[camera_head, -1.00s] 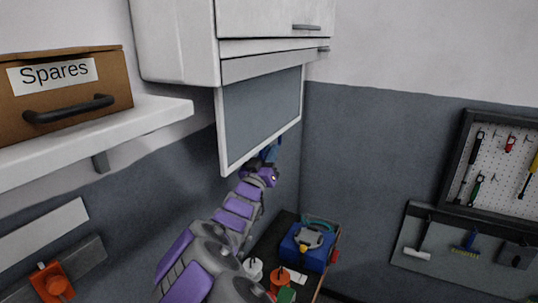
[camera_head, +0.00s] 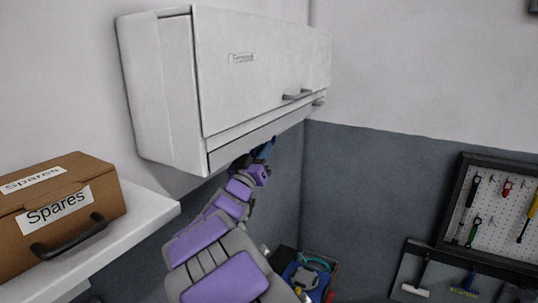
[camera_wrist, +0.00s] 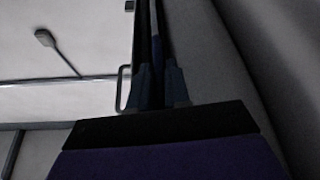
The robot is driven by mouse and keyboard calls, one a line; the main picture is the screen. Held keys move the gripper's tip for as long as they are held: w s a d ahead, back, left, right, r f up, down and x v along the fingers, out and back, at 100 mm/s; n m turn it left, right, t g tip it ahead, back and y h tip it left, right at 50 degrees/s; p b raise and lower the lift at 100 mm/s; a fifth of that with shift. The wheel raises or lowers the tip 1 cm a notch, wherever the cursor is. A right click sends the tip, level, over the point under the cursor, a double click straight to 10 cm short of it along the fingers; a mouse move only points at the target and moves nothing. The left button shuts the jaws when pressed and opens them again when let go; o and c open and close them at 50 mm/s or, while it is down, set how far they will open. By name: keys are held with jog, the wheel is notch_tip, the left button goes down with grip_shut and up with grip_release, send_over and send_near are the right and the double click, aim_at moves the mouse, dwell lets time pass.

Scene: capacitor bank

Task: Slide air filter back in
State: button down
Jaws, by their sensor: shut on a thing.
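The white wall unit (camera_head: 258,75) hangs above my arm, with a small label and a grey handle on its front. My gripper (camera_head: 264,150) is raised just under the unit's lower edge, towards its right end. In the wrist view my gripper (camera_wrist: 160,88) has its two blue-grey fingers shut on the thin edge of a panel, which looks like the air filter (camera_wrist: 156,35). The filter runs up and away from the fingertips, seen nearly edge-on. In the head view I cannot make out the filter's framed face below the unit.
A cardboard box marked Spares (camera_head: 60,205) sits on a white shelf (camera_head: 135,225) at the left. A pegboard with tools (camera_head: 497,205) hangs at the right. A blue case (camera_head: 308,272) lies low near the corner. The wall right of my gripper is clear.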

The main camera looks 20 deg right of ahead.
jog(key=shift+r+p, duration=0.3)
jog(key=shift+r, duration=0.45)
jog(key=shift+a+r, duration=0.1)
jog(key=shift+a, duration=0.05)
jog(key=c, duration=1.4)
grip_release()
jog(key=shift+w, duration=0.1)
jog(key=shift+c, duration=0.2)
jog(key=shift+o, duration=1.4)
jog(key=shift+w+f, duration=0.15)
jog(key=shift+f, duration=0.05)
jog(key=shift+s, duration=0.2)
jog(key=b+v, duration=0.3)
jog(key=v, duration=1.4)
jog(key=shift+f, duration=0.2)
jog(key=shift+a, duration=0.1)
